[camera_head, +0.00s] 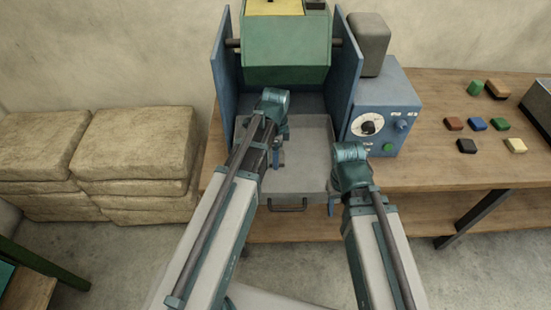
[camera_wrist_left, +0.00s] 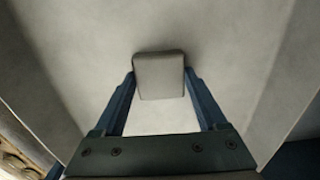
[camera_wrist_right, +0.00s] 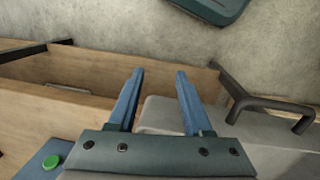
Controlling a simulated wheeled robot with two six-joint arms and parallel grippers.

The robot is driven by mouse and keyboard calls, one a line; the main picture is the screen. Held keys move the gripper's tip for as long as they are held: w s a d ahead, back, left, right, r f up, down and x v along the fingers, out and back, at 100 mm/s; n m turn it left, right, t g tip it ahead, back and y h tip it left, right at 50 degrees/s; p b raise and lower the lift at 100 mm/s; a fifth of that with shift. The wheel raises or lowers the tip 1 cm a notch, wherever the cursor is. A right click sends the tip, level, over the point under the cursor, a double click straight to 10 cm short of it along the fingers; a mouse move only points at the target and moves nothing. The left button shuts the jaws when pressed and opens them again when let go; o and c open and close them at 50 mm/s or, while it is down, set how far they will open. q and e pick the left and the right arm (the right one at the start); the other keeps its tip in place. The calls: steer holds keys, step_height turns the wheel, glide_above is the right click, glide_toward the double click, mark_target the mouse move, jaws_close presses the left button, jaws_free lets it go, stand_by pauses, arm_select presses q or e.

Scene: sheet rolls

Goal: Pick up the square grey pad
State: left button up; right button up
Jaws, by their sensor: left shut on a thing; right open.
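The square grey pad (camera_wrist_left: 160,78) sits between the two blue fingers of my left gripper (camera_wrist_left: 160,74) in the left wrist view. The left gripper is shut on it, with the pale grey tray floor behind. In the head view my left gripper (camera_head: 278,158) is over the grey tray (camera_head: 305,172), and the pad cannot be made out there. My right gripper (camera_head: 333,209) is open and empty at the tray's front right corner. Its spread fingers (camera_wrist_right: 160,75) show in the right wrist view beside the tray's edge.
A green roller housing (camera_head: 286,50) stands behind the tray between blue side plates. A blue control box (camera_head: 380,110) with a dial stands at the right, a grey block (camera_head: 369,43) on top. Several coloured blocks lie on the wooden bench (camera_head: 440,165). The tray's dark handle (camera_head: 288,208) sticks out in front.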

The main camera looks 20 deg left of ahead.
arm_select(q)
steer(key=shift+r, duration=0.1)
steer(key=shift+c, duration=0.2)
step_height(320, 180, up, 10)
steer(key=p, duration=1)
